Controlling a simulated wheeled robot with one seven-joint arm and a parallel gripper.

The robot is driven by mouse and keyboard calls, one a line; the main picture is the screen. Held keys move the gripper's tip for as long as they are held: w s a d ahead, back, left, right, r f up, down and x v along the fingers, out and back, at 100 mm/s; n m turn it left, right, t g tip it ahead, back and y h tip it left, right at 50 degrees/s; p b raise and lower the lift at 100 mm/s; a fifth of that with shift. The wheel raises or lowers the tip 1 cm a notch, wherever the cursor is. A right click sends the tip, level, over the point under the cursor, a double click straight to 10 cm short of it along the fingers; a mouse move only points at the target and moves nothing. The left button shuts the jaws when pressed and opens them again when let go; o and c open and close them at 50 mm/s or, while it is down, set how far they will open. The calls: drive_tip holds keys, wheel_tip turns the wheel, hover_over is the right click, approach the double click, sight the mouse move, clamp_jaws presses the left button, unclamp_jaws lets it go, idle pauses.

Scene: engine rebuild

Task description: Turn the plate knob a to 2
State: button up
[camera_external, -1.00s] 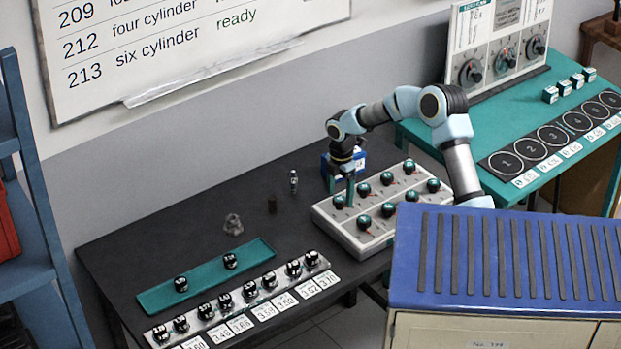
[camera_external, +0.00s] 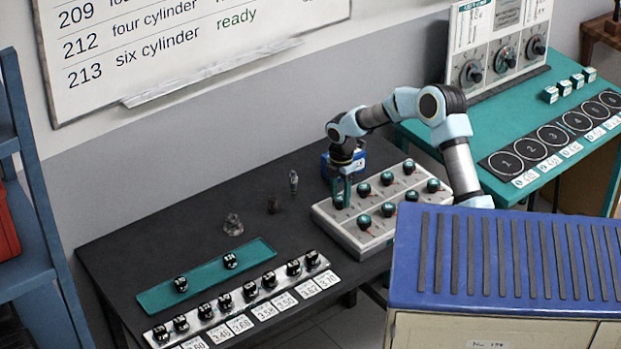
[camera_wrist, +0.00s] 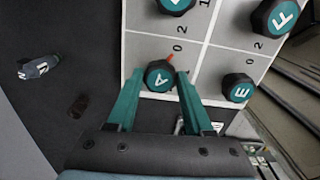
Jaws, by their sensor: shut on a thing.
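Plate knob a is a dark, faceted knob with a teal top marked A (camera_wrist: 158,76), at the near corner of the pale plate in the wrist view. In the outside view this knob (camera_external: 339,203) is at the plate's left corner, partly covered by my gripper. My gripper (camera_wrist: 160,80) has its two teal fingers on either side of the knob and is shut on it. My gripper (camera_external: 343,190) points straight down in the outside view. A red pointer (camera_wrist: 170,62) shows beside the knob, toward the printed 0 (camera_wrist: 177,46). A 2 (camera_wrist: 182,29) is printed farther up.
Several similar knobs share the plate (camera_external: 352,238), including E (camera_wrist: 237,88) and F (camera_wrist: 280,16). Small metal parts and a teal tray (camera_external: 205,275) lie on the dark table to the left.

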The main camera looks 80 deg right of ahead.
clamp_jaws()
drive_tip(key=shift+m, duration=0.3)
drive_tip(key=m, duration=0.5)
drive_tip(key=shift+b, duration=0.3)
drive_tip(key=m, duration=0.6)
drive_tip(key=shift+m+b, duration=0.3)
drive_tip(key=shift+b, duration=0.05)
drive_tip(key=m, duration=0.6)
drive_tip(key=shift+a, duration=0.15)
drive_tip(key=m, duration=0.5)
drive_tip(key=shift+m, duration=0.4)
